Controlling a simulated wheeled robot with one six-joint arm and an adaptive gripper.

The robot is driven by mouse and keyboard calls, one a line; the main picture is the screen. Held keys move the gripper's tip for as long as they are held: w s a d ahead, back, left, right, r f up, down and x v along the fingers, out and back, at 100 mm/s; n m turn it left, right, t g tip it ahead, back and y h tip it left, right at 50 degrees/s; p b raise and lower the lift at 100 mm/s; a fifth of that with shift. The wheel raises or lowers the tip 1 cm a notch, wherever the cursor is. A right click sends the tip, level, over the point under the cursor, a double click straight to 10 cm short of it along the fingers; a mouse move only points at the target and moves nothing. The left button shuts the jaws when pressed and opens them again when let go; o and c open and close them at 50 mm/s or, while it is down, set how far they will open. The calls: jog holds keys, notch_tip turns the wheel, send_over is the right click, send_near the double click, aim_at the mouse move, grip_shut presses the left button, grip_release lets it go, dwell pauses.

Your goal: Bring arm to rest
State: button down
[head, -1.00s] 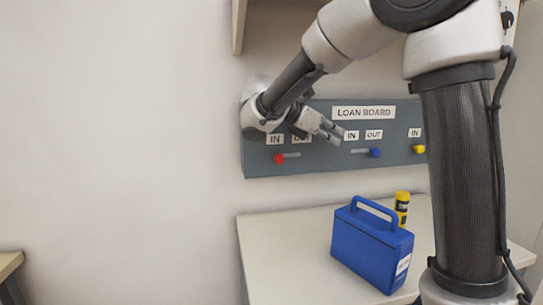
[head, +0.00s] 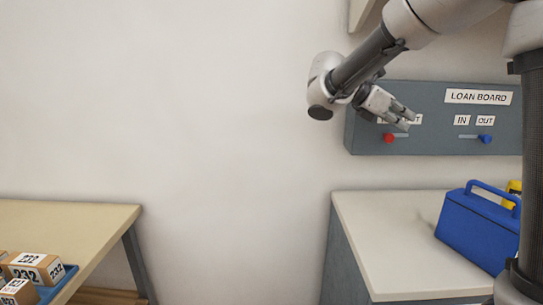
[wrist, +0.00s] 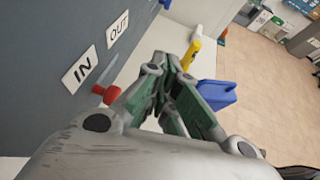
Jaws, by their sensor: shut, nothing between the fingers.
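My gripper (head: 407,117) is shut and empty, held out in front of the loan board (head: 365,140) near its red slider knob (head: 389,138). In the wrist view my gripper (wrist: 176,60) points past the red knob (wrist: 108,93), which lies left of the fingers beside the IN label (wrist: 80,70). I cannot tell from these views how close the fingers are to the board. The arm is raised and bent, reaching in from the upper right.
A blue case (head: 475,232) stands on the pale counter (head: 375,225), with a yellow item (head: 513,190) behind it. A table (head: 75,222) with boxes (head: 36,267) in a blue tray is at lower left. Bare wall lies between them.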

jog(key=s+a+f+m+g+y, duration=0.1)
jog(key=s+f+m+g+y, duration=0.1)
jog(key=s+f+m+y, duration=0.5)
jog(key=s+d+f+m+t+y, duration=0.1)
jog(key=s+m+t+y, duration=0.1)
jog(key=s+m, duration=0.4)
jog(key=s+d+f+m+t+y, duration=0.2)
jog(key=s+m, duration=0.4)
jog(key=s, duration=0.7)
jog(key=shift+s+d+m+y, duration=0.2)
jog(key=shift+m+y, duration=0.2)
jog(key=shift+y, duration=0.3)
jog(key=shift+f, duration=0.1)
